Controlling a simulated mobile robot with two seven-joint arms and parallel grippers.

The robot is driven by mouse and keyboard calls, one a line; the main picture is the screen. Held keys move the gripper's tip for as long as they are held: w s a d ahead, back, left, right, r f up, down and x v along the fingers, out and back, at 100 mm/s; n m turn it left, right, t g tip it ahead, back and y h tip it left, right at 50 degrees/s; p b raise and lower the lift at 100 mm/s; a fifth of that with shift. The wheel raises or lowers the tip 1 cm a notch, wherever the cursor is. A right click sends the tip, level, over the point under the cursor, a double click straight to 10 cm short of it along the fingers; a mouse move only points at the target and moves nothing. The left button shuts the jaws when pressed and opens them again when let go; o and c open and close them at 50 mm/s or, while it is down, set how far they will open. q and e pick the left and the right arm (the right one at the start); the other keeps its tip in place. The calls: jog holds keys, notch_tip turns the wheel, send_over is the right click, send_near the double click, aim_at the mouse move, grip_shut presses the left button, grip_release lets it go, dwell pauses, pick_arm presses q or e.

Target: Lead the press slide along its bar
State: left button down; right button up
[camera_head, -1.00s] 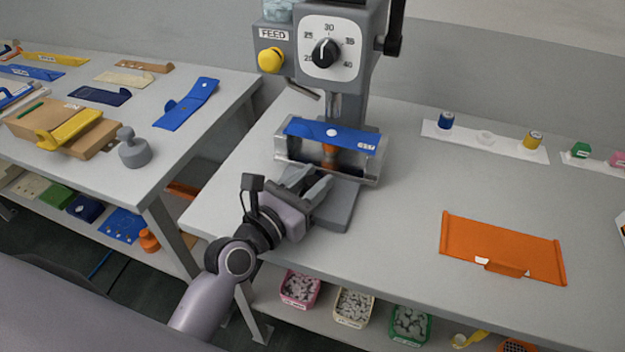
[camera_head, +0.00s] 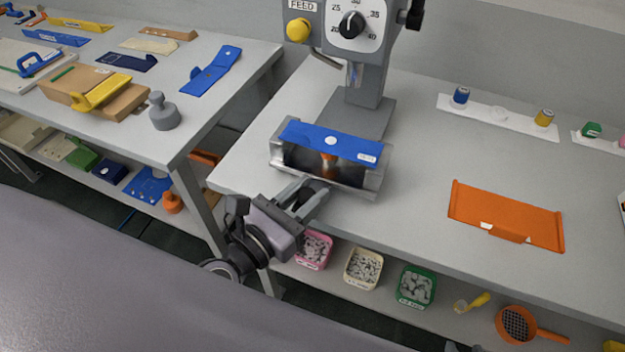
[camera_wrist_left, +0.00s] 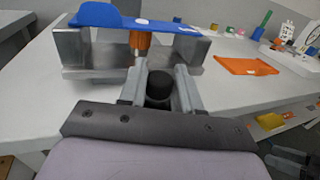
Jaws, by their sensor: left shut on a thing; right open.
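The press slide (camera_head: 325,180) is a bright metal carriage with a blue plate (camera_head: 330,142) across its top and an orange piece under the plate. It stands in front of the press (camera_head: 368,85), near the table's front edge. My left gripper (camera_head: 312,190) is at its front. In the left wrist view, the fingers (camera_wrist_left: 160,88) are closed around a black round knob (camera_wrist_left: 158,85) in front of the slide (camera_wrist_left: 100,62). I cannot make out the bar, which is hidden beneath. My right gripper (camera_wrist_left: 288,160) shows only partly, low at the right of the wrist view, empty.
An orange tray (camera_head: 505,218) lies on the table to the right, with bare table between. A white strip with spools (camera_head: 480,112) is at the back. Bins of parts (camera_head: 363,268) sit on the shelf below. A side table (camera_head: 215,115) stands left.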

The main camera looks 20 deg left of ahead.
pick_arm(q)
jog(key=shift+s+f, duration=0.1)
jog(key=shift+f, duration=0.05)
pick_arm(e)
jog(key=shift+w, duration=0.1)
pick_arm(q)
jog(key=c, duration=1.1)
grip_release()
jog(key=shift+c, duration=0.2)
jog(key=shift+o, duration=1.2)
jog(key=shift+s, duration=0.1)
pick_arm(e)
jog(key=shift+r, duration=0.2)
pick_arm(q)
jog(key=b+v, duration=0.1)
jog(key=v, duration=0.5)
jog(key=shift+s+b, duration=0.15)
jog(key=shift+b, duration=0.25)
jog(key=shift+s+a, duration=0.15)
jog(key=shift+s, duration=0.25)
pick_arm(e)
jog(key=shift+w+a+f, duration=0.1)
jog(key=shift+a+f, duration=0.25)
jog(key=shift+f, duration=0.25)
